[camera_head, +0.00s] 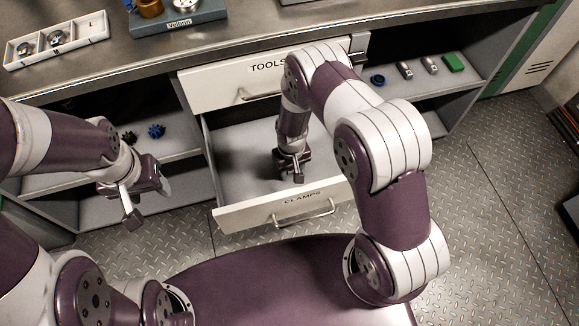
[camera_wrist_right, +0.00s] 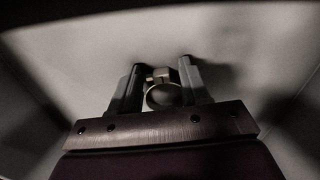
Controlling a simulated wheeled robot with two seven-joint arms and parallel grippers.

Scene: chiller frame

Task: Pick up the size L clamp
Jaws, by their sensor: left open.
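The drawer marked CLAMPS (camera_head: 255,215) is pulled open. My right gripper (camera_head: 293,174) reaches down into it. In the right wrist view, a round metal clamp (camera_wrist_right: 163,95) lies between the fingers of my right gripper (camera_wrist_right: 162,78), with a finger against each side. The fingers hide part of the clamp, and no size mark on it can be read. The head view does not show this clamp; my right arm and gripper cover part of the drawer. My left gripper (camera_head: 149,204) is open and empty, left of the drawer.
The TOOLS drawer (camera_head: 225,88) above is shut. On the worktop are a white tray marked L (camera_head: 88,31) with metal parts and a grey Verlinn base (camera_head: 205,20). Side shelves hold blue parts (camera_head: 156,131) and a green box (camera_head: 453,63). The drawer walls stand close around my right gripper.

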